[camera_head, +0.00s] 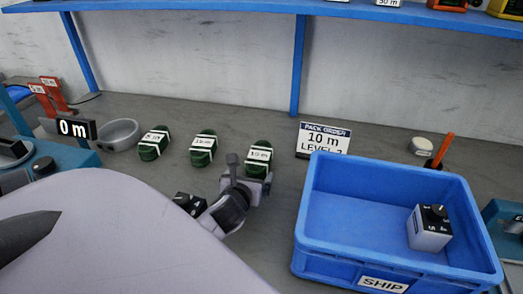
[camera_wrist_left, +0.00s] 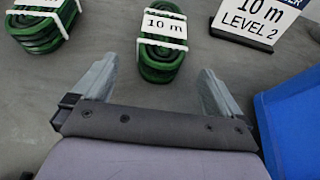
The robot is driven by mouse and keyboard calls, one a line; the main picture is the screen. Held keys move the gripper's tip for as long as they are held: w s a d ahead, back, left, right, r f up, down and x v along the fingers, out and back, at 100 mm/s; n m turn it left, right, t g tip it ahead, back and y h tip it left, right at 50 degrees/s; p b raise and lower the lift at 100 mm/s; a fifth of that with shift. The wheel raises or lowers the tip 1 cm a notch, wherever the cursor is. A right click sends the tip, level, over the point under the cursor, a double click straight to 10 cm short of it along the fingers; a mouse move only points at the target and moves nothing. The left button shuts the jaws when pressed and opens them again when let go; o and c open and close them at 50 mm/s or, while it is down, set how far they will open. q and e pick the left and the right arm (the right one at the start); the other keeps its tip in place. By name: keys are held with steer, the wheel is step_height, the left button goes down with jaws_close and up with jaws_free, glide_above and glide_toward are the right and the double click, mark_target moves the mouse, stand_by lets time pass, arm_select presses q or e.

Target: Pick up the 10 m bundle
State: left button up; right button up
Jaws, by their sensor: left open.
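The 10 m bundle (camera_head: 260,154) is a dark green coil with a white label band, the rightmost of three similar bundles on the grey bench. In the left wrist view the bundle (camera_wrist_left: 160,62) lies ahead, between the lines of my fingers, with "10 m" readable. My left gripper (camera_head: 247,186) is just on the near side of it in the head view, partly covering its near end. In the left wrist view my left gripper (camera_wrist_left: 158,78) has its fingers wide apart with nothing between them. My right gripper is not in view.
Two other green bundles, the middle one (camera_head: 204,141) and the left one (camera_head: 152,153), lie to the left. A blue SHIP bin (camera_head: 330,240) with a dial box (camera_head: 430,228) inside stands at right. A "10 m LEVEL 2" sign (camera_head: 323,138) stands behind the bin.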

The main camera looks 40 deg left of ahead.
mark_target(256, 166)
arm_select(q)
steer(key=shift+b+x, duration=0.5)
steer(key=shift+x, duration=2.95)
steer(key=shift+w+r, duration=0.1)
steer(key=shift+r, duration=0.1)
steer(key=c, duration=1.3)
steer(key=shift+o, duration=0.2)
steer(key=shift+r, duration=0.15)
